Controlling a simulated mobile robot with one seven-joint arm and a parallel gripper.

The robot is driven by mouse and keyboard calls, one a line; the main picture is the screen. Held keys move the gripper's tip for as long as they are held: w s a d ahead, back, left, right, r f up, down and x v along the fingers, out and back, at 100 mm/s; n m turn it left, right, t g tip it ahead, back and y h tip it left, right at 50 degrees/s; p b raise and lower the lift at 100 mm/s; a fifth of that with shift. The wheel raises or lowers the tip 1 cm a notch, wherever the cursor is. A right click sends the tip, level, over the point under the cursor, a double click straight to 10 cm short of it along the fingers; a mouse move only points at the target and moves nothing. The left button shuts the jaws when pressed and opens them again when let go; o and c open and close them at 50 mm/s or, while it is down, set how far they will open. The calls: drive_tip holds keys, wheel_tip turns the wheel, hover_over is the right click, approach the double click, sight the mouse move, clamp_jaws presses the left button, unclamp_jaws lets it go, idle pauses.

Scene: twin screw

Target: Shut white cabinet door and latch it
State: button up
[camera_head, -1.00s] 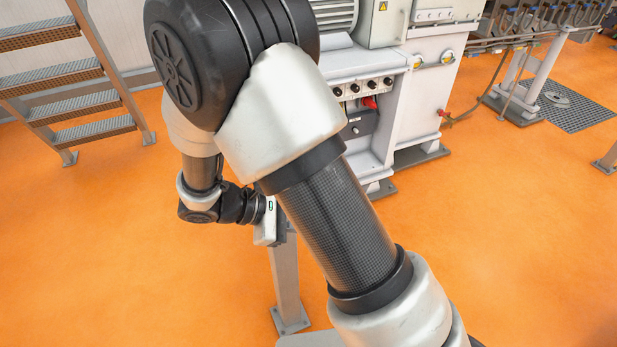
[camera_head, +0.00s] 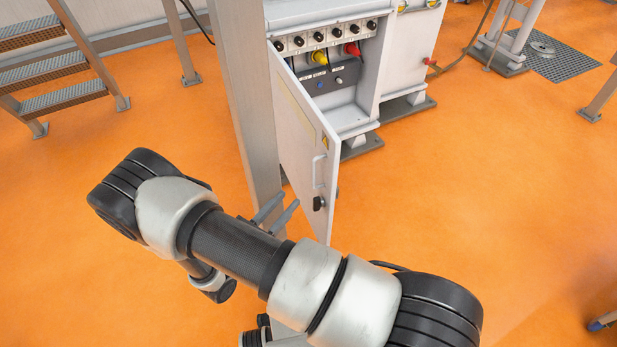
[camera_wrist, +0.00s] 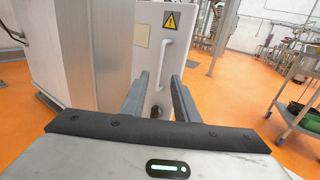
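The white cabinet (camera_head: 345,110) stands at the top middle of the head view. Its white door (camera_head: 300,150) hangs open toward me, with connectors and knobs showing inside the cabinet. The door has a pale bar handle (camera_head: 318,171) and, below it, a black latch (camera_head: 319,203). In the wrist view the door (camera_wrist: 148,45) faces me, with its handle (camera_wrist: 166,60) and the dark latch (camera_wrist: 157,111) low between the fingers. My gripper (camera_head: 281,207) is open and empty, with its fingers pointing at the lower part of the door. It also shows in the wrist view (camera_wrist: 158,85). Contact cannot be told.
A grey metal post (camera_head: 250,110) stands just left of the door. Metal steps (camera_head: 50,85) are at the upper left. A steel cart (camera_wrist: 300,95) stands at the right in the wrist view. The orange floor (camera_head: 480,200) right of the door is clear.

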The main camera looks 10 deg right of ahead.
sight(313, 172)
drive_tip(key=b+x, duration=0.1)
drive_tip(key=x, duration=1)
drive_tip(key=shift+w+d, duration=0.15)
drive_tip(key=shift+d, duration=0.1)
clamp_jaws()
